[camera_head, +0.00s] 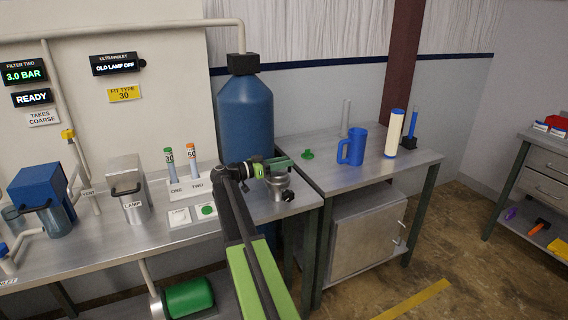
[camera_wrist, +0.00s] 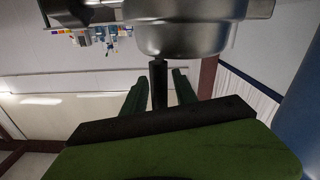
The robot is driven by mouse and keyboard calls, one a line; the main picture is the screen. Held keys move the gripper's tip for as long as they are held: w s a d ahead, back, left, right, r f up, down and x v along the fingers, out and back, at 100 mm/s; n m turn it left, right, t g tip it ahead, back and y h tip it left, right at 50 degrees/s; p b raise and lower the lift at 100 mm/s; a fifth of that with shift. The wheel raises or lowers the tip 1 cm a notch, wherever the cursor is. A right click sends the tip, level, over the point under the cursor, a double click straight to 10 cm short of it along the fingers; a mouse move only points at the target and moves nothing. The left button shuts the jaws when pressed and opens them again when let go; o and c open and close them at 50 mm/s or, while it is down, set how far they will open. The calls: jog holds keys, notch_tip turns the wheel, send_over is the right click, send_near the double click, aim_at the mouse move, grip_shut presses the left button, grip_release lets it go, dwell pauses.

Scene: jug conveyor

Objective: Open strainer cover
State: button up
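A round metal body (camera_head: 279,186), which looks like the strainer with its cover, stands at the right end of the left bench in the head view. A black knob (camera_head: 288,196) sticks out at its lower right. My gripper (camera_head: 284,164) is at the top of this body. In the wrist view a rounded metal part (camera_wrist: 185,35) fills the top. A dark bar (camera_wrist: 158,84) extends from it between the fingers of my gripper (camera_wrist: 160,75). The fingers stand apart with gaps on both sides of the bar. I cannot tell whether the cover is open.
A tall blue tank (camera_head: 245,110) stands behind the strainer. The right table (camera_head: 340,175) holds a blue jug (camera_head: 352,147), a cream cylinder (camera_head: 394,133) and a small green part (camera_head: 308,154). Two tubes and a lamp housing (camera_head: 127,187) are to the left.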

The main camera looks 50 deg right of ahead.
grip_shut()
jog(key=shift+f, duration=0.1)
dwell(1.2)
